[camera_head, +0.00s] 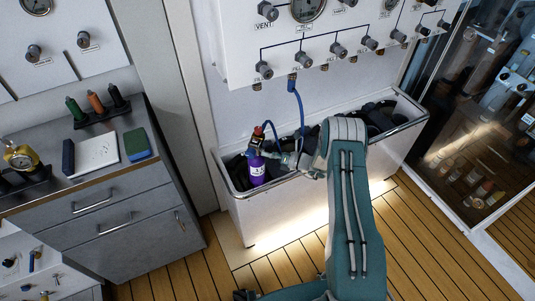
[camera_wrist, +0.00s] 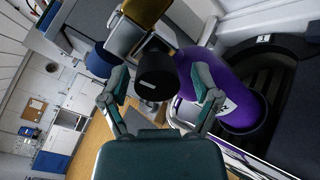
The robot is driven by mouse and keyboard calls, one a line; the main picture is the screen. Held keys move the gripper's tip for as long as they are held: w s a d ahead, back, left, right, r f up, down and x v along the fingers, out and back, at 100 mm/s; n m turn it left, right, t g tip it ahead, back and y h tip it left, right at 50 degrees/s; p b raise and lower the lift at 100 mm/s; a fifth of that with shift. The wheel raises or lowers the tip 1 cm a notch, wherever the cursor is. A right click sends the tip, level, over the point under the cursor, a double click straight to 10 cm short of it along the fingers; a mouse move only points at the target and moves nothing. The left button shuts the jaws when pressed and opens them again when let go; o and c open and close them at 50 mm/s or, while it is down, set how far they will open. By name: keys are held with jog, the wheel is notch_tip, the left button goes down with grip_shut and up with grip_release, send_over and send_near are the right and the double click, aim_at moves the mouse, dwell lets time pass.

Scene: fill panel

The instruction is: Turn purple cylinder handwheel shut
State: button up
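The purple cylinder (camera_head: 257,170) stands upright at the left end of the white trough, with a valve (camera_head: 258,140) on top. In the wrist view the purple cylinder (camera_wrist: 228,95) lies right of centre, partly behind my right finger. Its black handwheel (camera_wrist: 157,76) sticks out below the brass valve body (camera_wrist: 138,28). My gripper (camera_wrist: 160,85) is open, with one finger on each side of the handwheel and a visible gap on both sides. In the head view my gripper (camera_head: 291,160) is beside the valve, small and partly hidden by my arm.
A blue hose (camera_head: 301,108) runs from the wall panel (camera_head: 290,60) down to the valve area. A grey drawer cabinet (camera_head: 110,215) stands at left. Wooden floor (camera_head: 440,235) is clear in front.

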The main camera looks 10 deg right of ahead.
jog(key=shift+d+r, duration=0.1)
jog(key=shift+s+d, duration=0.1)
jog(key=shift+d, duration=0.15)
jog(key=v, duration=1.1)
jog(key=shift+s+d, duration=0.15)
jog(key=shift+d, duration=0.05)
